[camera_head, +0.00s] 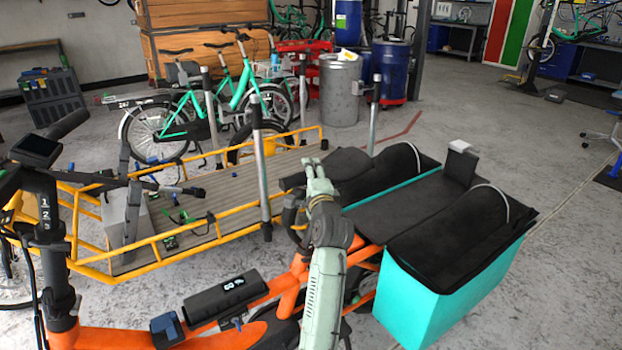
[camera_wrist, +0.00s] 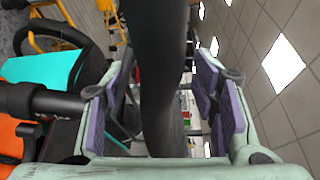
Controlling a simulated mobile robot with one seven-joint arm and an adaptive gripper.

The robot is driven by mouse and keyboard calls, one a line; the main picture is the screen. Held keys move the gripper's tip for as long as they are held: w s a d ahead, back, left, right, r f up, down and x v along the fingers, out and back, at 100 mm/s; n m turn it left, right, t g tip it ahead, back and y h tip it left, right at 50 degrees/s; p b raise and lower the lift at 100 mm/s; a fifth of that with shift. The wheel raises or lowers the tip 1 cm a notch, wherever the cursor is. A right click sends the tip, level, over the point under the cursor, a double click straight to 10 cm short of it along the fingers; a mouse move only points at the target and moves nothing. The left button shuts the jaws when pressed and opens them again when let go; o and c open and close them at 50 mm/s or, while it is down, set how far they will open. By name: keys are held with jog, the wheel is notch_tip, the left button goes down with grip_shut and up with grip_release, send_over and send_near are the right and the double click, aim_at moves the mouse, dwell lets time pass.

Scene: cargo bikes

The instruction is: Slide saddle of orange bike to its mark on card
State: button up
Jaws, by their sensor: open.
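The orange bike (camera_head: 215,335) stands in the foreground. Its black saddle (camera_head: 293,181) is partly hidden by my gripper (camera_head: 318,172), which reaches over the bike near the teal bags. In the wrist view, a long black body, apparently the saddle (camera_wrist: 162,50), runs between my open fingers (camera_wrist: 166,97), with a gap visible on its right side. A black post (camera_wrist: 45,101), apparently the seat post, reaches in from the left toward the left finger. White digits 1, 2, 3 (camera_head: 45,212) show on a dark upright below the handlebar display; I cannot tell whether this is the card.
Teal bags with black liners (camera_head: 455,290) hang right of my arm. A yellow cargo bike (camera_head: 155,240) with a slatted bed and upright silver posts stands behind. Green bikes (camera_head: 240,90), a grey drum (camera_head: 340,90) and a blue barrel (camera_head: 390,70) are farther back.

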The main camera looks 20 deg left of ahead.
jog(key=v, duration=1.2)
